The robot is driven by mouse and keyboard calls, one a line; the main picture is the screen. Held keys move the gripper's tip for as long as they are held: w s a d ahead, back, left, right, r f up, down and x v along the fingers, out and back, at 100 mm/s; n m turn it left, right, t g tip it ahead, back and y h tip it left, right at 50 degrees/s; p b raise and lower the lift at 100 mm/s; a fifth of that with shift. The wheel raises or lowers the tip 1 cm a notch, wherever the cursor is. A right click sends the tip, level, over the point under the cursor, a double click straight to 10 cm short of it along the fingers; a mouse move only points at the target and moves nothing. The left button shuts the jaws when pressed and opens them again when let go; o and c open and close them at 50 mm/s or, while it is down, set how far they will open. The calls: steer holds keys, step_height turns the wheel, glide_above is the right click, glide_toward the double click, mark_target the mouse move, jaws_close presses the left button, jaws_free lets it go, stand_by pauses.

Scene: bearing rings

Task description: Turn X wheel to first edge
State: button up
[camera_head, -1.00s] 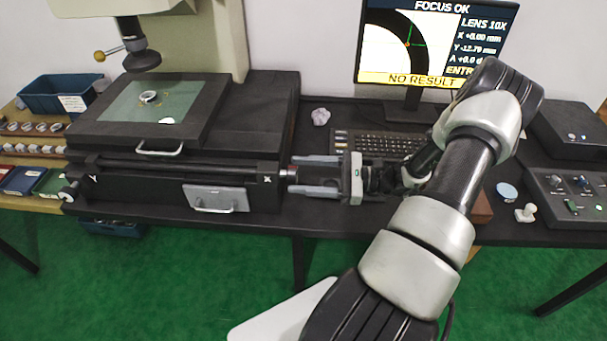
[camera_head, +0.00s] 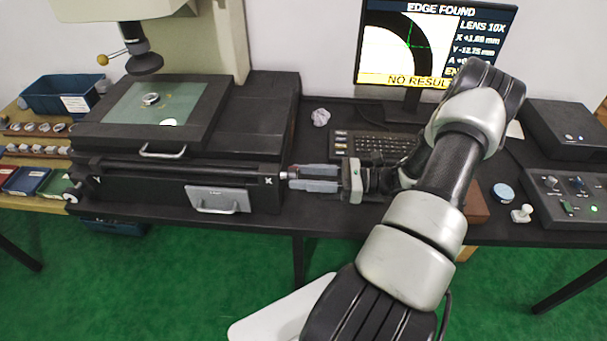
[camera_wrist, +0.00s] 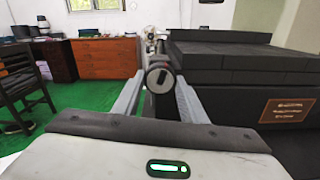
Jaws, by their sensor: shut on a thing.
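The X wheel (camera_wrist: 159,79) is a small dark knob with a light mark on its face. In the wrist view it sits between my two fingertips. In the head view it is at the right end of the stage's front rail, by the white X, mostly hidden by the fingers. My gripper (camera_head: 288,178) is shut on it from the right; it also shows in the wrist view (camera_wrist: 158,92). The monitor (camera_head: 428,45) reads EDGE FOUND, X about +1.69 mm and NO RESULT. Its picture shows a dark ring arc with a green cross on the dark band. A bearing ring (camera_head: 151,99) lies on the stage glass (camera_head: 185,104).
A keyboard (camera_head: 375,145) and crumpled paper (camera_head: 320,117) lie behind my gripper. A control box (camera_head: 565,190), white joystick-like piece (camera_head: 522,213) and blue-topped round piece (camera_head: 503,192) are right of my arm. A drawer-like plate (camera_head: 217,199) sits below the rail.

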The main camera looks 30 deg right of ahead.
steer(key=o, duration=1.1)
steer(key=shift+c, duration=0.2)
steer(key=v, duration=1.7)
steer(key=shift+s+d+b, duration=0.2)
steer(key=shift+s+b, duration=0.05)
steer(key=shift+b, duration=0.2)
